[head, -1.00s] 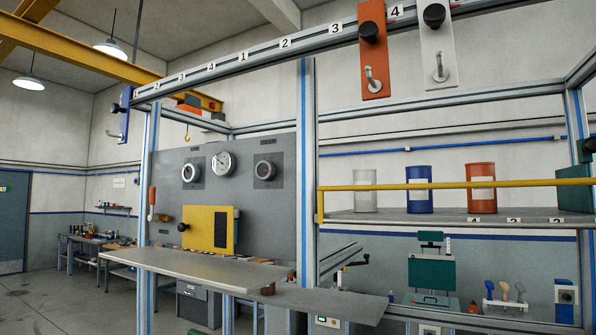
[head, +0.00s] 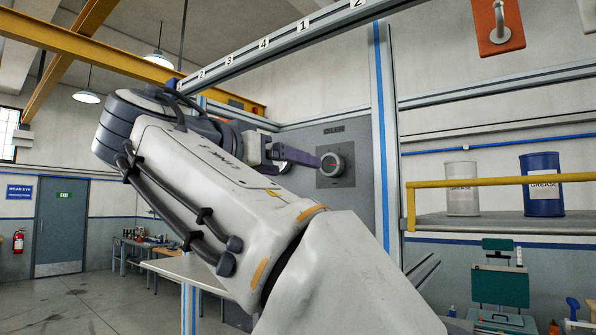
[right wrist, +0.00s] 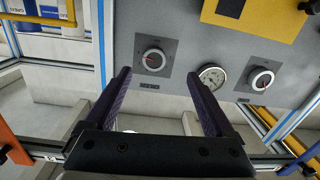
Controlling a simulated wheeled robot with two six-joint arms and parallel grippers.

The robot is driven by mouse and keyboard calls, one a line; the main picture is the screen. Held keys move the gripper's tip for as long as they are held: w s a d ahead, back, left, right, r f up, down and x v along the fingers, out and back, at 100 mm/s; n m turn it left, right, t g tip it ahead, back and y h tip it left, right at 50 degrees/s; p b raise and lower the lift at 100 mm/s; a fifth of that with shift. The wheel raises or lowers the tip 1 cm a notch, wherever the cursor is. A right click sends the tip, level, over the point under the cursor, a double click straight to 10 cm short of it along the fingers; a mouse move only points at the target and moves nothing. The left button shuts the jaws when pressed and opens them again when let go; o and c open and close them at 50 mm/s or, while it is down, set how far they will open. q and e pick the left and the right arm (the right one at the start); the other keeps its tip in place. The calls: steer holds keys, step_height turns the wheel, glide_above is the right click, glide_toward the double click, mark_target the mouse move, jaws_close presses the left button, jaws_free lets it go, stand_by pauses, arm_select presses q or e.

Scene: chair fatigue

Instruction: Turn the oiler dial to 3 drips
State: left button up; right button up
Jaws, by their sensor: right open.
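The oiler dial (head: 333,165) is a round knob with a pale rim and a red mark, on a dark square plate under an OILER label on the grey panel. In the right wrist view, which is upside down, the dial (right wrist: 153,59) appears beyond and between my fingertips. Its setting is too small to read. My right gripper (head: 300,157) is open and empty, pointing at the panel near the dial; its dark purple fingers (right wrist: 158,80) are spread, with no contact visible. My left gripper is out of view.
A pressure gauge (right wrist: 211,76) and a second dial (right wrist: 261,79) share the panel, with a yellow plate (right wrist: 262,18) near them. A blue-striped post (head: 382,130) stands just right of the oiler dial. A yellow rail (head: 480,182) fronts the shelf of cans.

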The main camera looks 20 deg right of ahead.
mark_target(329, 166)
steer(key=shift+m+h, duration=0.3)
steer(key=shift+m, duration=0.2)
steer(key=x, duration=0.3)
steer(key=p+x, duration=0.1)
steer(key=x, duration=0.2)
steer(key=r+p+x, duration=0.1)
steer(key=x, duration=0.2)
steer(key=shift+d, duration=0.45)
steer(key=shift+w+d, duration=0.35)
steer(key=shift+d, duration=0.1)
steer(key=c, duration=1.4)
